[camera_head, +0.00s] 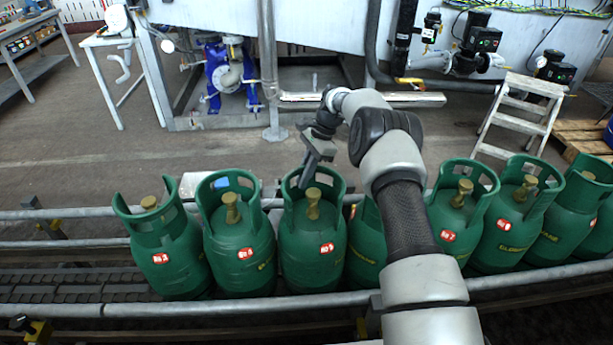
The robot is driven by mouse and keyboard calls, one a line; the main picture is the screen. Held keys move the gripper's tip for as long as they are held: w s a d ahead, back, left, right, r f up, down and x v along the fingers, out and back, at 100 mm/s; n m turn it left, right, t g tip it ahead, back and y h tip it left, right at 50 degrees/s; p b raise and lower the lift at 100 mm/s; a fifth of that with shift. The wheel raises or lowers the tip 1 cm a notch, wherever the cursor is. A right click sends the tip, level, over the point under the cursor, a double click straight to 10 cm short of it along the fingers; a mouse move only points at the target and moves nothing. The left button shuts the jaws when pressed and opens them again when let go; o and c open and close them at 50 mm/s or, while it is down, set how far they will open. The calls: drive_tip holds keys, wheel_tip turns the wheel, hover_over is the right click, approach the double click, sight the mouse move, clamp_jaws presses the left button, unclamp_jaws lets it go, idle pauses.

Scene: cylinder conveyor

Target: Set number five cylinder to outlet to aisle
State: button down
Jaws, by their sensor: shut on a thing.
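Green gas cylinders with brass valves and red number labels stand upright in a row. The third cylinder from the left (311,262) has a label that could be a 5 or a 9; I cannot tell which. Its brass valve (313,205) shows inside the collar; its outlet direction is too small to tell. My gripper (304,180) comes down from above and is shut on the back of this cylinder's collar. My arm partly hides the fourth cylinder (363,253), and its number cannot be read.
The row stands on a conveyor (60,290) between a front rail (250,309) and a back rail (70,213). Neighbouring cylinders stand close on both sides. Behind are open floor (70,165), a step stool (520,115) and a blue pump (228,78).

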drive_tip(key=shift+w+r, duration=0.15)
drive_tip(key=shift+w, duration=0.1)
drive_tip(key=c, duration=1.9)
unclamp_jaws()
drive_tip(key=shift+o, duration=0.2)
drive_tip(key=p+v, duration=0.2)
drive_tip(key=v, duration=0.9)
drive_tip(key=shift+d+r, duration=0.2)
drive_tip(key=shift+r, duration=0.15)
